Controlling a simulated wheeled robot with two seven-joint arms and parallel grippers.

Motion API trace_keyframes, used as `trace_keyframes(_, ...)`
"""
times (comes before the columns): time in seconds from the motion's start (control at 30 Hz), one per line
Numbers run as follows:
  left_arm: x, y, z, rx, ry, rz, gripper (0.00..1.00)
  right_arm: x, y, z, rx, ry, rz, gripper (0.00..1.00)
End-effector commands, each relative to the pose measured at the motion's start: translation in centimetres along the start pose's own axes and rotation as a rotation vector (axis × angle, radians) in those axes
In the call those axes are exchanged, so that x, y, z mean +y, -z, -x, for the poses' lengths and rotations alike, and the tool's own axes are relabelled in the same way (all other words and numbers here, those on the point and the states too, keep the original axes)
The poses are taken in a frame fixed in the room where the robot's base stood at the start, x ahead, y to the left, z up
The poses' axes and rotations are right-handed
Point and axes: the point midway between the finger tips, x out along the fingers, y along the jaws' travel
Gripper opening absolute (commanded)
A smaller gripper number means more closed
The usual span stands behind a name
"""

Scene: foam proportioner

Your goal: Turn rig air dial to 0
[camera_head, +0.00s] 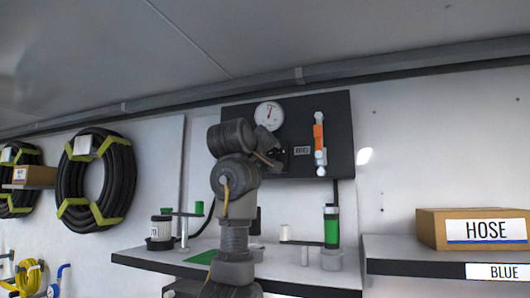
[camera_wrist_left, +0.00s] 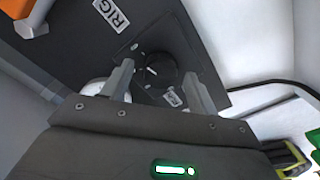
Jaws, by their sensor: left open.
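The rig air dial (camera_wrist_left: 152,72) is a round black knob with a white pointer line, on a dark plate in the left wrist view. My left gripper (camera_wrist_left: 158,76) is open, with one finger on each side of the dial; I cannot tell whether they touch it. In the head view my left gripper (camera_head: 272,159) is at the lower middle of the dark panel (camera_head: 335,125), and the arm largely hides the dial there. A RIG label (camera_wrist_left: 111,14) shows near the dial in the wrist view. My right gripper is not in view.
A white gauge (camera_head: 269,115) and an orange-handled valve (camera_head: 318,135) are on the panel. Below, a shelf (camera_head: 310,272) holds a green cylinder (camera_head: 331,228) and other fittings. A HOSE box (camera_head: 475,229) stands at right; coiled black hose (camera_head: 70,180) hangs at left.

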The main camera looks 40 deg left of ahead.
Motion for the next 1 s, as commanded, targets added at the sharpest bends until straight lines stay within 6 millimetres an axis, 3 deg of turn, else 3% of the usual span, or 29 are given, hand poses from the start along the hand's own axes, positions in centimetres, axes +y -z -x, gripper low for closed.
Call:
trace_keyframes(0.07,0.0,0.0,0.0,0.0,0.0,0.0,0.58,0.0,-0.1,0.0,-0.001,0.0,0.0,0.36)
trace_keyframes(0.4,0.0,0.0,0.0,0.0,0.0,0.001,0.14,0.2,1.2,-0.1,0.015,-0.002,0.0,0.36)
trace_keyframes(0.73,-0.1,-0.1,0.1,0.001,0.0,0.054,0.14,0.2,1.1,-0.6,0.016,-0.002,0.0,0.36)
trace_keyframes(1.0,-0.2,-0.2,0.1,0.001,0.0,0.239,0.14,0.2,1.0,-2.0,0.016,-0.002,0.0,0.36)
